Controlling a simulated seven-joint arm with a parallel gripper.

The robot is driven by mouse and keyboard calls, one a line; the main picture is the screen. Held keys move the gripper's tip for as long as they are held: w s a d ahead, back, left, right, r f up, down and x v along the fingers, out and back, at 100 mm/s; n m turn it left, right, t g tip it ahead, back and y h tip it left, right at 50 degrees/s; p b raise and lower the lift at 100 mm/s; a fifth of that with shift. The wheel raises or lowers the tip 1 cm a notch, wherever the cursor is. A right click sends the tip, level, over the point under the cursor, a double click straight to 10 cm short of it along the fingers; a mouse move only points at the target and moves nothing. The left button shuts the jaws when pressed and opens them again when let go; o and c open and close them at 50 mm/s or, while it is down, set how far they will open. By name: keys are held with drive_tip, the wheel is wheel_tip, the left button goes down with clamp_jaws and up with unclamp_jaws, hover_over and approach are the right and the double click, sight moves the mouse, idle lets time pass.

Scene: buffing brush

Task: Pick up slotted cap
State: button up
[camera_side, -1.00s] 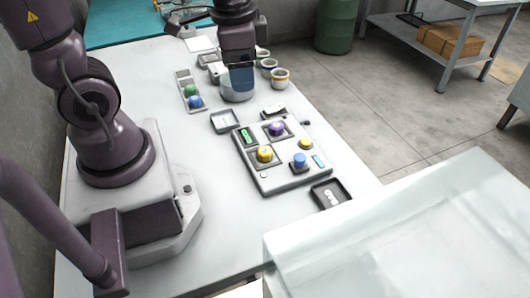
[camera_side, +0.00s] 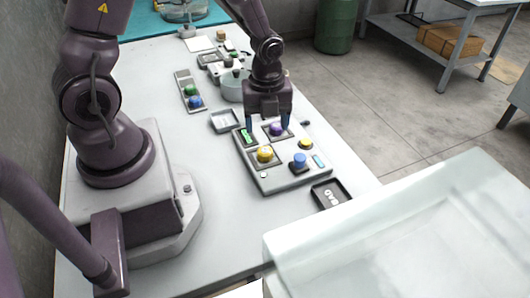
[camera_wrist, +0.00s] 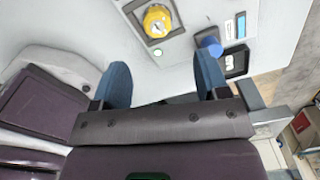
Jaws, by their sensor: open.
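My gripper (camera_side: 268,127) is open, pointing down over the far part of the light panel (camera_side: 283,182), with its blue fingers apart. In the side view a purple knob-like piece (camera_side: 276,129) shows between the fingers; whether they touch it I cannot tell. A yellow round piece (camera_side: 265,154) with a pale top sits nearer on the panel. I cannot tell for certain which piece is the slotted cap.
A blue knob (camera_side: 300,160) and a small yellow button (camera_side: 306,143) are on the panel. A dark tray marked BAD (camera_side: 331,194) lies near its front right corner.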

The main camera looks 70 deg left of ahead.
sight(265, 150)
drive_tip(key=f, duration=0.8)
drive_tip(key=shift+s+a+f, duration=0.1)
drive_tip(key=shift+a+f, duration=0.05)
drive_tip(key=shift+a, duration=0.05)
drive_tip(key=c, duration=1)
